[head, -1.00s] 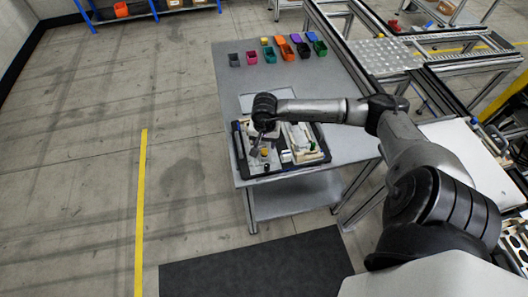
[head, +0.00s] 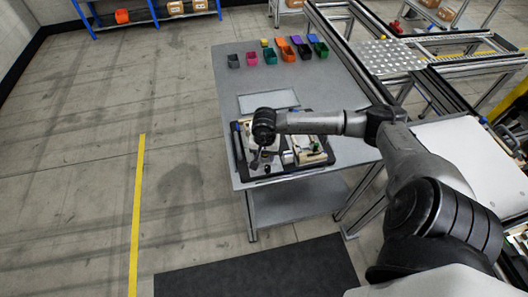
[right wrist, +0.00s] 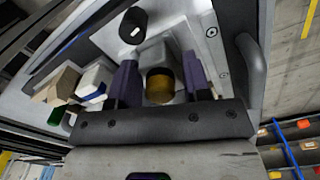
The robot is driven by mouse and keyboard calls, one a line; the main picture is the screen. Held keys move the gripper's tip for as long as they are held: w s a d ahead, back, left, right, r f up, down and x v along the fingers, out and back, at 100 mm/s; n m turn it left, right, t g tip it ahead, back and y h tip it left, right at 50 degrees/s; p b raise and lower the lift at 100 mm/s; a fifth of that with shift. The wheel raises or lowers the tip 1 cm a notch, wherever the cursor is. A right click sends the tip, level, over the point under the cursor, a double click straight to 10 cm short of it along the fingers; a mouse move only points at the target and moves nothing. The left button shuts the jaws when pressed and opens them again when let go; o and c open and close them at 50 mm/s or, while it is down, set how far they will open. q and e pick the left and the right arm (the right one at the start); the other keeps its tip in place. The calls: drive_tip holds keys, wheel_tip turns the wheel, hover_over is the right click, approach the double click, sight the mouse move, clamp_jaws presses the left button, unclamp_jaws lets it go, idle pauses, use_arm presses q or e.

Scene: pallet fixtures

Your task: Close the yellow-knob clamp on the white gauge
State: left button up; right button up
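The yellow knob (right wrist: 160,86) shows in the right wrist view between the two dark purple fingers of my right gripper (right wrist: 160,82). The fingers stand on either side of it, with narrow gaps visible. The knob sits on a pale, whitish part (right wrist: 156,55) of the fixture. I cannot tell for certain that this part is the white gauge. In the head view my right gripper (head: 262,155) is low over the left part of the dark-rimmed fixture tray (head: 241,160) and largely covers the clamp. My left gripper is not in view.
A black knob (right wrist: 133,25) stands beyond the fingers in the wrist view. A white block (right wrist: 95,82) and a beige block (right wrist: 64,84) lie to the left.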

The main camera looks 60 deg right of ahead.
drive_tip(key=shift+w+d+r, duration=0.1)
drive_tip(key=shift+d+r, duration=0.05)
drive_tip(key=shift+r, duration=0.05)
drive_tip(key=shift+c, duration=1.3)
drive_tip(key=shift+w+d, duration=0.1)
drive_tip(key=shift+d, duration=0.05)
drive_tip(key=shift+w+d, duration=0.1)
drive_tip(key=shift+w+d+r+b, duration=0.1)
drive_tip(key=shift+w+d+b, duration=0.5)
drive_tip(key=shift+b, duration=0.25)
drive_tip(key=o, duration=0.5)
drive_tip(key=shift+s+d, duration=0.1)
drive_tip(key=shift+d, duration=0.05)
drive_tip(key=shift+a, duration=0.2)
